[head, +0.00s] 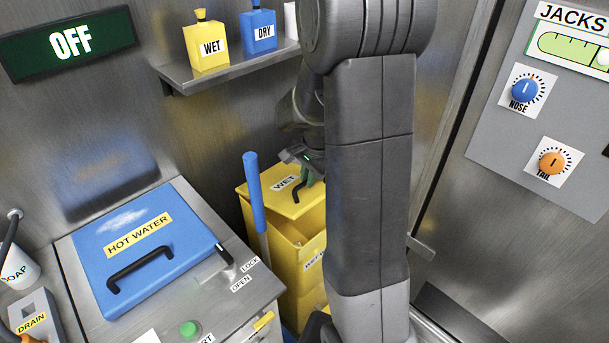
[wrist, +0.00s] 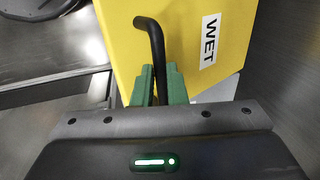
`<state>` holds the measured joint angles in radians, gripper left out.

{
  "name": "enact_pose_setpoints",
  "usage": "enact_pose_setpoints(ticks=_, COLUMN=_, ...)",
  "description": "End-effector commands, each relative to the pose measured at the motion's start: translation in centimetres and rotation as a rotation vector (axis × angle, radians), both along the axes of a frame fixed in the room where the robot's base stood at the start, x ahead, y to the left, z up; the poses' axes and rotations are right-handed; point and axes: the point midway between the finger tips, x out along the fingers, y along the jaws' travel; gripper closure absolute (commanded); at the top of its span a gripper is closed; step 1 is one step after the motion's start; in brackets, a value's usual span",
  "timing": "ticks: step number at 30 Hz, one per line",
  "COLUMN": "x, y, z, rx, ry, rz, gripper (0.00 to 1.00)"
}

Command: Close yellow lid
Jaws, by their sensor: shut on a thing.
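The yellow lid (head: 283,202), labelled WET, has a black bent handle and sits at the top of a yellow bin (head: 300,250). The bin's front part looks open beneath the lid's near edge. In the wrist view the yellow lid (wrist: 195,40) fills the upper middle, with its black handle (wrist: 153,45) running down between the green fingertips. My gripper (wrist: 158,85) is shut on the black handle; in the head view my gripper (head: 308,178) is partly hidden behind my arm. The lid's right side is hidden there by my arm.
A blue pole (head: 254,190) stands upright just left of the bin. A counter with a blue HOT WATER lid (head: 145,235) is at left. A shelf (head: 225,70) with bottles is above. A JACKS panel (head: 550,120) is on the right wall.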

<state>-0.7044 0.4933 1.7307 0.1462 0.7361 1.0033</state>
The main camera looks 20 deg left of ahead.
Motion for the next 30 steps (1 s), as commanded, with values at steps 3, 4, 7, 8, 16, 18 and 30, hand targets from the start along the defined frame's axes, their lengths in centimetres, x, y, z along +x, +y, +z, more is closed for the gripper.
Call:
enact_pose_setpoints(ticks=3, x=-0.3, y=-0.8, z=-1.8, rx=0.040, ry=-0.015, rz=-0.003, gripper=1.00)
enact_pose_setpoints(ticks=4, x=-0.4, y=-0.9, z=-2.1, rx=0.050, ry=-0.019, rz=-0.003, gripper=1.00)
enact_pose_setpoints(ticks=7, x=-0.6, y=-1.4, z=-3.0, rx=0.084, ry=-0.032, rz=-0.003, gripper=1.00)
enact_pose_setpoints(ticks=8, x=-0.7, y=-1.6, z=-3.3, rx=0.093, ry=-0.037, rz=-0.003, gripper=1.00)
enact_pose_setpoints(ticks=16, x=-1.1, y=-2.6, z=-5.5, rx=0.173, ry=-0.071, rz=-0.004, gripper=1.00)
enact_pose_setpoints(ticks=18, x=-1.2, y=-2.9, z=-6.1, rx=0.192, ry=-0.080, rz=-0.004, gripper=1.00)
enact_pose_setpoints(ticks=30, x=-1.7, y=-4.2, z=-10.0, rx=0.250, ry=-0.106, rz=-0.002, gripper=1.00)
